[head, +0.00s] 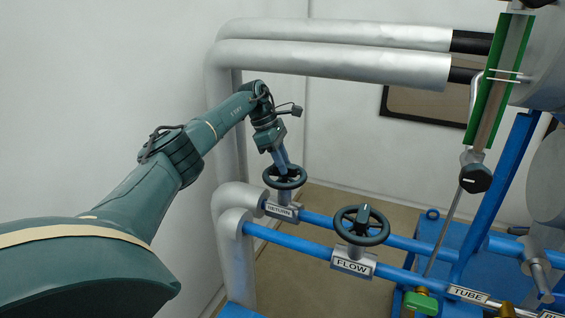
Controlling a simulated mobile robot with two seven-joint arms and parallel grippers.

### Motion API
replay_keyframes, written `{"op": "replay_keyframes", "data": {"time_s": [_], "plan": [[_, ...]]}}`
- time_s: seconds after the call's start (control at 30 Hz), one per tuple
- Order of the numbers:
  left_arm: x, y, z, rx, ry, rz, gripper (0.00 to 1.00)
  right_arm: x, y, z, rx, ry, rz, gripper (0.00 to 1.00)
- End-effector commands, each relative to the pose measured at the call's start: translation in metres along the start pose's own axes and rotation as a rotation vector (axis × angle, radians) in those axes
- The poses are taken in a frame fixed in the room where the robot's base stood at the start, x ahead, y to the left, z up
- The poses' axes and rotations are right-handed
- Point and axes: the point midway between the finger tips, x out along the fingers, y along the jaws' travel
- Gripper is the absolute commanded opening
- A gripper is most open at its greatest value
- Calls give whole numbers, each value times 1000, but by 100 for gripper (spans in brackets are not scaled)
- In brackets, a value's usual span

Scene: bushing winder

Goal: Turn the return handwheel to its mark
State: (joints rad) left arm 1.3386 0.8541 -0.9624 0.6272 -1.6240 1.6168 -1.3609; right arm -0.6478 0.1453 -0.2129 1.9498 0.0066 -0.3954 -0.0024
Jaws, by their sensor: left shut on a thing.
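The return handwheel (285,183) is a dark green spoked wheel on the back blue pipe, above a plate reading RETURN (281,211). My left arm reaches in from the left, and my left gripper (283,167) points down onto the wheel. It is shut on the wheel, though its fingertips are small and partly hidden against the wheel. I cannot make out the wheel's mark at this size. My right gripper is not in the picture.
A second dark handwheel (362,225) stands in front to the right, above a FLOW plate (352,267). Silver pipes (330,62) run overhead and down behind my arm. A green-framed gauge (497,85) and blue machine frame (495,200) stand at the right.

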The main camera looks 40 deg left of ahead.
Motion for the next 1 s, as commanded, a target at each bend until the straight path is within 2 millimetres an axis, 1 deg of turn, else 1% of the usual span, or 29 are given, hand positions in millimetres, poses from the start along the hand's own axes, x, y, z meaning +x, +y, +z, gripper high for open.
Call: {"op": "replay_keyframes", "data": {"time_s": [0.1,0.4,1.0], "plan": [[-1,1,2,61,-3,-21,1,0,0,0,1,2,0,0],[-1,2,1,156,-1,-60,1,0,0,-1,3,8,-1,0],[-1,2,1,229,0,-89,1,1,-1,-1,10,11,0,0]]}}
